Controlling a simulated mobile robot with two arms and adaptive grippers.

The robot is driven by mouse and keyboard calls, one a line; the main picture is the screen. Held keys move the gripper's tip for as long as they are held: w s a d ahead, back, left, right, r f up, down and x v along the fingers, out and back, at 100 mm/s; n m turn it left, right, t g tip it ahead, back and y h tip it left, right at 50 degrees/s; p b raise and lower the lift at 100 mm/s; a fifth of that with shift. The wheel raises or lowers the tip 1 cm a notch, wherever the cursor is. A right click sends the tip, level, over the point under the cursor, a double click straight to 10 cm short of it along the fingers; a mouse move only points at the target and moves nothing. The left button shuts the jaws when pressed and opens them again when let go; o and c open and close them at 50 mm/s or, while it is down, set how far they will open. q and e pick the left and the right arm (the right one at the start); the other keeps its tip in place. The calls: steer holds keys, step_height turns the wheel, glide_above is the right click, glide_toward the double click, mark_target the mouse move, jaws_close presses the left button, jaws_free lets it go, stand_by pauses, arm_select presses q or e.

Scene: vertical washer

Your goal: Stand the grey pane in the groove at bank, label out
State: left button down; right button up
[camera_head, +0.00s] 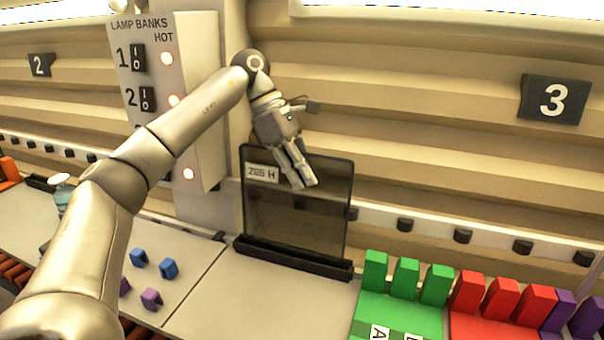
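The grey pane (297,222) is a dark see-through sheet with a pale label (262,172) at its upper left, facing me. It stands nearly upright, its lower edge at the long black grooved holder (293,257) on the counter. I cannot see how deep it sits in the groove. My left gripper (301,186) points down at the pane's top edge, its fingers overlapping the upper part of the pane. The fingers look close together, but whether they touch or hold the pane is unclear. My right gripper is not in view.
A lamp-bank panel (193,98) with switches and lit lamps stands behind my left arm. Small blue clips (168,268) and purple clips (151,299) lie left of the holder. Green blocks (406,278) and red blocks (500,298) stand at right. The counter before the holder is clear.

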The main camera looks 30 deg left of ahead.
arm_select(q)
steer(key=shift+f+b, duration=0.3)
steer(key=shift+f, duration=0.05)
stand_by(0.7)
steer(key=shift+s+f+b, duration=0.15)
steer(key=shift+f+b, duration=0.65)
steer(key=shift+f, duration=0.3)
stand_by(1.0)
steer(key=shift+w+p, duration=0.2)
steer(key=shift+p, duration=0.15)
stand_by(0.7)
steer(key=c, duration=1.6)
jaws_free()
steer(key=shift+o, duration=0.2)
steer(key=shift+f, duration=0.15)
step_height(320, 180, up, 10)
steer(key=shift+d, duration=0.1)
